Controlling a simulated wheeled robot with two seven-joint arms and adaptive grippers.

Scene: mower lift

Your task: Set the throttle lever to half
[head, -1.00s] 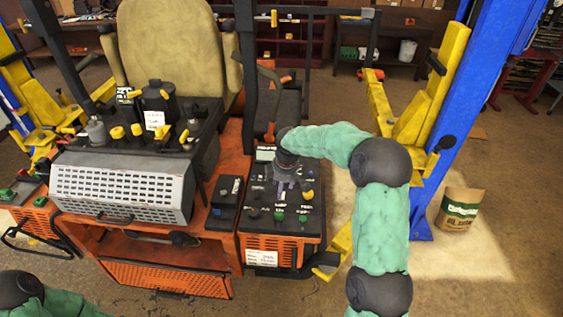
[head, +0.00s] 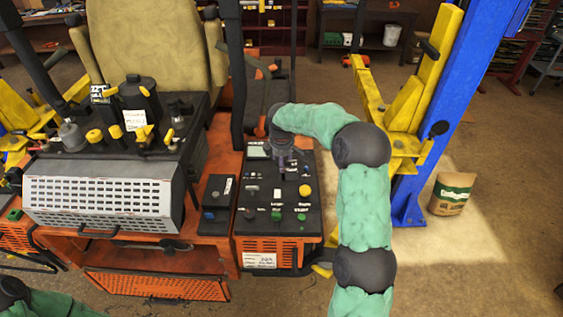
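The black control panel (head: 262,225) of the orange mower sits on the right-hand console. It carries a small white lever or switch (head: 277,194), a yellow knob (head: 304,190), green buttons (head: 301,217) and a small display (head: 257,151). The labels are too small to read, so I cannot tell which control is the throttle lever. My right gripper (head: 284,168) points down over the far part of the panel, behind the yellow knob. Its fingers are small and blurred against the dark panel, and contact cannot be told. My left arm shows only at the bottom left corner; its gripper is out of view.
A black box with a blue knob (head: 208,215) is left of the panel. The perforated grey cover (head: 98,193) and tan seat (head: 150,48) are further left. The blue lift post (head: 455,110) with yellow arms stands right. A paper bag (head: 451,193) is on the floor.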

